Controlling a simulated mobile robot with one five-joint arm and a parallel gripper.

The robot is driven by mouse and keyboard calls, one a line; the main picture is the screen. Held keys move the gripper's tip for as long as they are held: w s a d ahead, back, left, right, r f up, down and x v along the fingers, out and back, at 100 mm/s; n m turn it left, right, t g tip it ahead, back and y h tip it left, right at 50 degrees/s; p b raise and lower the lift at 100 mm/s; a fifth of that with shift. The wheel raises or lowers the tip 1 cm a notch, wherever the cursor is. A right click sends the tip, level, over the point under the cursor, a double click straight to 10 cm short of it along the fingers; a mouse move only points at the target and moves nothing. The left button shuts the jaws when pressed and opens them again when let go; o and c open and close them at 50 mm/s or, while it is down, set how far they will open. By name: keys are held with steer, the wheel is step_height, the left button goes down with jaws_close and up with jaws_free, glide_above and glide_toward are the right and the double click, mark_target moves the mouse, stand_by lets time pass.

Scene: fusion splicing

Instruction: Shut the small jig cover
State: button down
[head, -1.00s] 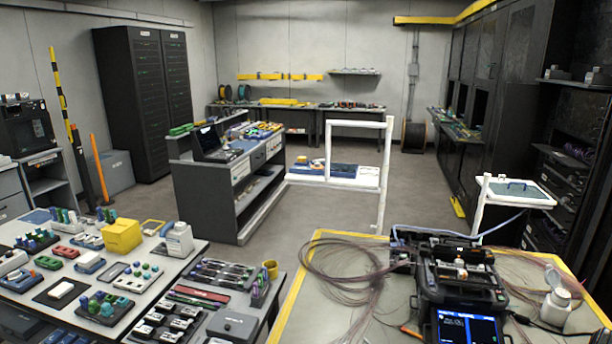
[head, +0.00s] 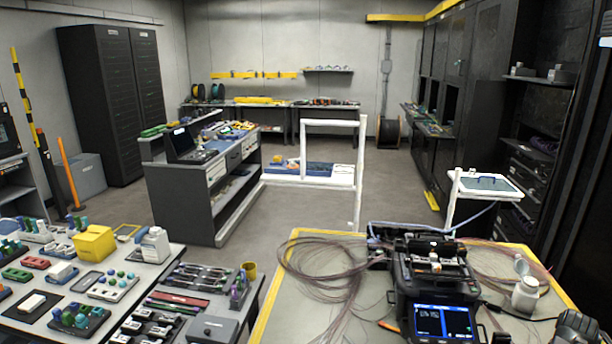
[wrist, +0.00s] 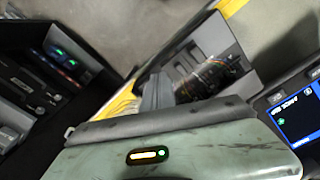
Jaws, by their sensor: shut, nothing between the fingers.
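The black splicing machine (head: 436,285) with its lit blue screen (head: 443,321) stands on the yellow-edged bench at the lower right of the head view. Small white and orange parts (head: 436,256) sit on its top. I cannot pick out the small jig cover or tell its position at this size. In the wrist view my gripper (wrist: 158,90) shows as grey fingers close together, shut and empty, beyond my green-grey housing. The fingers point toward an open dark tray (wrist: 208,65) with fine fibres in it. The lit screen (wrist: 294,112) is at the right.
Loose fibre coils (head: 325,270) lie on the bench left of the machine. A white bottle (head: 525,294) stands right of it, near a black cable. A cluttered parts table (head: 60,332) is at the lower left. Open floor (head: 260,232) lies beyond the benches.

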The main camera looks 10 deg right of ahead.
step_height(320, 180, up, 5)
steer(key=p, duration=0.4)
steer(key=shift+f, duration=0.15)
steer(key=w+a+n, duration=0.5)
steer(key=w+a, duration=1.2)
steer(key=a, duration=0.2)
steer(key=w+a+n, duration=0.2)
steer(key=a, duration=1.2)
steer(key=w+a+n, duration=0.2)
steer(key=a, duration=1.3)
steer(key=shift+n, duration=0.3)
